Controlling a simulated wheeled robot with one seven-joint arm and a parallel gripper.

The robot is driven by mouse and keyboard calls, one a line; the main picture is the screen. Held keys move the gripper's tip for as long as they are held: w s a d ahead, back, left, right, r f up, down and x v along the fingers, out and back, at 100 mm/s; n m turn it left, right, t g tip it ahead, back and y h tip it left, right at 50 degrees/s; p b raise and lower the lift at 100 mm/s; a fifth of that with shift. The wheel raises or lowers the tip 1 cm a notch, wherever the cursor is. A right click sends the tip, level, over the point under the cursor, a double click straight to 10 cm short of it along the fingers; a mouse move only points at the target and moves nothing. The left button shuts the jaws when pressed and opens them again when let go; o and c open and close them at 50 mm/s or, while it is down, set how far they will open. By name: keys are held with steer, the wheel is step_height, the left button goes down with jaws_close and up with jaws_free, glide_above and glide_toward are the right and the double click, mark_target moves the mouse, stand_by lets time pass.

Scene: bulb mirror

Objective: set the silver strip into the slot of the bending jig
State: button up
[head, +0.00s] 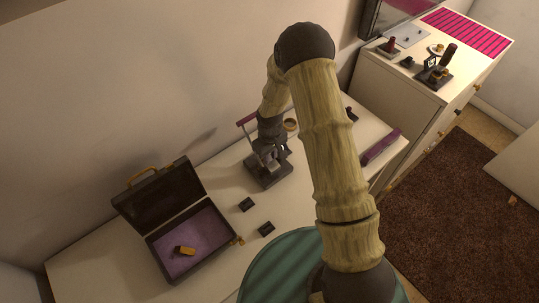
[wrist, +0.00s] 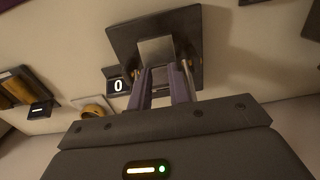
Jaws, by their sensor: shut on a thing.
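The bending jig (head: 268,178) stands on the white counter, a dark base with grey upright parts. In the wrist view its dark plate (wrist: 122,38) lies just beyond my fingertips. My gripper (wrist: 166,72) is shut on a pale grey piece, which I take to be the silver strip (wrist: 156,50). The strip overlaps the middle of the jig in that view. I cannot tell whether it is in the slot or just above it; the slot is hidden. In the head view my gripper (head: 267,152) is over the jig, and the strip is not clearly visible.
An open dark case (head: 165,229) with a purple lining stands at the left. Small black blocks (head: 246,204) lie between it and the jig. A display reading 0 (wrist: 118,86) is close beside the jig. A purple bar (head: 380,147) lies at the counter's right.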

steer(key=o, duration=0.9)
steer(key=shift+o, duration=0.2)
steer(key=shift+r, duration=0.1)
steer(key=shift+w+r, duration=0.15)
steer(key=shift+r, duration=0.05)
step_height(320, 180, up, 17)
steer(key=b, duration=0.3)
steer(key=shift+s, duration=0.25)
steer(key=shift+f, duration=0.1)
